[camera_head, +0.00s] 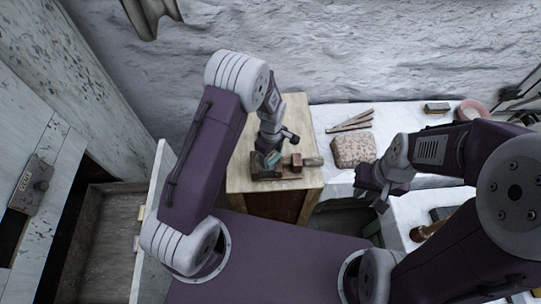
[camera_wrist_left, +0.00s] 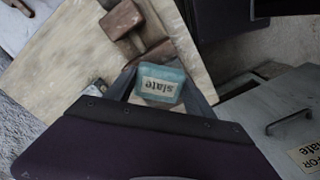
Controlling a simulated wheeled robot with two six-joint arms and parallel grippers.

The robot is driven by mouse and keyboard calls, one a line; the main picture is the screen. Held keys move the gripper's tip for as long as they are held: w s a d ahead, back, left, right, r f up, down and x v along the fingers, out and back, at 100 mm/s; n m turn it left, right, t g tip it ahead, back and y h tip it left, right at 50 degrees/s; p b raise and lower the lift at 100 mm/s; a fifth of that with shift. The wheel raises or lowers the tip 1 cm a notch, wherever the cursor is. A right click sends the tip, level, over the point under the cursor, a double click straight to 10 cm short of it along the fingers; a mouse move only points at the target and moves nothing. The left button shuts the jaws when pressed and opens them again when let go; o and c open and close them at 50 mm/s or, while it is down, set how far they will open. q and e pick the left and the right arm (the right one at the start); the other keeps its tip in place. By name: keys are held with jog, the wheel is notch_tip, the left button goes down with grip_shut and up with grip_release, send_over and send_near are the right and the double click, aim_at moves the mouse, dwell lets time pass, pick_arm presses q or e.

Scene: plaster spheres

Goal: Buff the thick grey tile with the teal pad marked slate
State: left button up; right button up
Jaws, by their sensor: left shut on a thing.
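My left gripper (camera_head: 270,158) is shut on the teal pad (camera_head: 272,159), above the wooden stand's top. In the left wrist view the teal pad (camera_wrist_left: 160,82) sits between the two fingers, its "slate" label upside down. A dark brown block (camera_head: 262,173) lies right under the pad; whether they touch I cannot tell. A smaller reddish-brown block (camera_head: 296,162) stands to its right, and shows in the wrist view (camera_wrist_left: 121,19). I cannot make out a thick grey tile for certain. My right gripper (camera_head: 375,190) hangs away to the right; its jaw state is unclear.
The wooden stand (camera_head: 240,183) has bare top around the blocks. A speckled block (camera_head: 353,151) and sticks (camera_head: 350,122) lie on the white-covered table right.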

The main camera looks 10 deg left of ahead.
pick_arm(q)
jog(key=shift+s+a+p, duration=0.3)
jog(key=shift+s+a, duration=0.15)
jog(key=shift+s, duration=0.35)
jog(key=shift+s+a+f, duration=0.1)
jog(key=shift+s+a, duration=0.2)
jog(key=shift+s, duration=0.25)
jog(key=shift+s+a, duration=0.25)
jog(key=shift+s, duration=0.3)
jog(key=shift+w+d+r+p, duration=0.25)
jog(key=shift+w+r+p, duration=0.15)
jog(key=shift+w, duration=0.1)
jog(key=shift+w+d+r+p, duration=0.25)
jog(key=shift+w+r, duration=0.1)
jog(key=shift+w, duration=0.15)
jog(key=shift+w, duration=0.1)
jog(key=shift+w+a+f, duration=0.1)
jog(key=shift+w+a, duration=0.15)
jog(key=shift+w, duration=0.55)
jog(key=shift+w+a, duration=0.25)
jog(key=shift+w, duration=0.55)
jog(key=shift+f+b, duration=0.6)
